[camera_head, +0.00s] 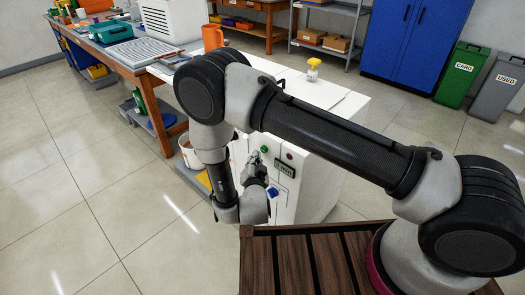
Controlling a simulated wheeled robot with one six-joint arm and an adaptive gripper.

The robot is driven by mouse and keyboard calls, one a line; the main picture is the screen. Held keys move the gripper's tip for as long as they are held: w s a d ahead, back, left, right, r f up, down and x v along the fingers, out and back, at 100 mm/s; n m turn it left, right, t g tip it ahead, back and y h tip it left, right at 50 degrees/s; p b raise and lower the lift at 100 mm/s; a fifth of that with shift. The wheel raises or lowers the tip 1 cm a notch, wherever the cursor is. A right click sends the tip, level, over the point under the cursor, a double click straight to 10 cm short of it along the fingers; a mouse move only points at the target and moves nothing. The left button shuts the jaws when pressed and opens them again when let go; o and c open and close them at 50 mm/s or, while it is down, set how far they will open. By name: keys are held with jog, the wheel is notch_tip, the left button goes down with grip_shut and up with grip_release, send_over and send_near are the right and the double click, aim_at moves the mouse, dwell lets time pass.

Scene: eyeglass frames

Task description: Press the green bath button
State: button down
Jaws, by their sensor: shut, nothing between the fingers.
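A small green button (264,149) shows on the front of a white cabinet (312,178), near its top edge. My gripper (257,158) is shut and empty, pointing up in the picture toward the cabinet front. Its tips appear just below and left of the green button. I cannot tell whether they touch the panel. My arm reaches across from the right and hides part of the cabinet top and its left side.
A red button (290,156), a small display (285,169) and a blue knob (272,192) share the cabinet front. Open floor lies left.

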dwell(0.3)
jog(key=shift+w+d, duration=0.3)
jog(key=shift+w+d, duration=0.35)
dwell(0.9)
jog(key=shift+a, duration=0.1)
jog(key=shift+s+a, duration=0.55)
jog(key=shift+s, duration=0.1)
jog(key=shift+s+a, duration=1.75)
